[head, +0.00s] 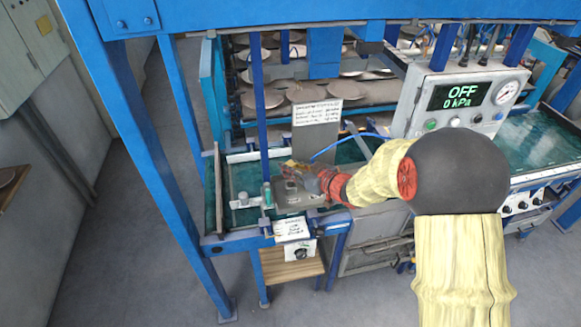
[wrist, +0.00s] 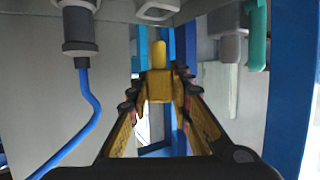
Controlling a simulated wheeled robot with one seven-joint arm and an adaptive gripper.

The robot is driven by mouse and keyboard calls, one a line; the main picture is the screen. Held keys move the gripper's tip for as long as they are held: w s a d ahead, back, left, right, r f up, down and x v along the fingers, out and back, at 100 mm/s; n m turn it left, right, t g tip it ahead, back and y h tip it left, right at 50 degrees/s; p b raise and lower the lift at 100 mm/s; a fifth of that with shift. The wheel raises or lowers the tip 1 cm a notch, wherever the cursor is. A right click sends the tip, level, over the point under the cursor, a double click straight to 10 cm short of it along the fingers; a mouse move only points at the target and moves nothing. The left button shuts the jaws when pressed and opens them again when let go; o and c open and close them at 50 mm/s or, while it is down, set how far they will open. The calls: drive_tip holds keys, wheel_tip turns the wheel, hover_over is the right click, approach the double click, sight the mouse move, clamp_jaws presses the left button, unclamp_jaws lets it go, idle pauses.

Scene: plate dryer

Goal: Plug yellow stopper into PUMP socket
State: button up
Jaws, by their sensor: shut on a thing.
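My gripper (wrist: 159,98) is shut on the yellow stopper (wrist: 159,58) in the wrist view. The stopper's narrow rounded end points away from my gripper, and its wider block sits between the fingers. A grey cylindrical fitting (wrist: 79,30) with a blue hose is at the upper left, apart from the stopper. Another pale grey fitting (wrist: 157,9) shows at the top edge, beyond the stopper's tip. I cannot read any PUMP label, so I cannot tell which is the PUMP socket. In the head view my gripper (head: 303,180) is over the grey plate assembly, and the stopper cannot be made out.
A control panel (head: 462,97) reading OFF and 0 kPa stands at the right. A blue post (head: 262,110) rises beside the work area. A teal handle (wrist: 256,35) and a grey block are at the upper right. A blue hose (head: 345,142) arches behind my gripper.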

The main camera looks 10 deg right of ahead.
drive_tip(key=shift+f+b, duration=1.6)
drive_tip(key=shift+f, duration=0.75)
drive_tip(key=shift+s+f, duration=0.1)
drive_tip(key=shift+f, duration=0.5)
drive_tip(key=o, duration=1.1)
drive_tip(key=shift+c, duration=0.2)
drive_tip(key=shift+s+d+r, duration=0.15)
drive_tip(key=shift+d, duration=0.05)
drive_tip(key=v, duration=1.1)
drive_tip(key=shift+s, duration=0.2)
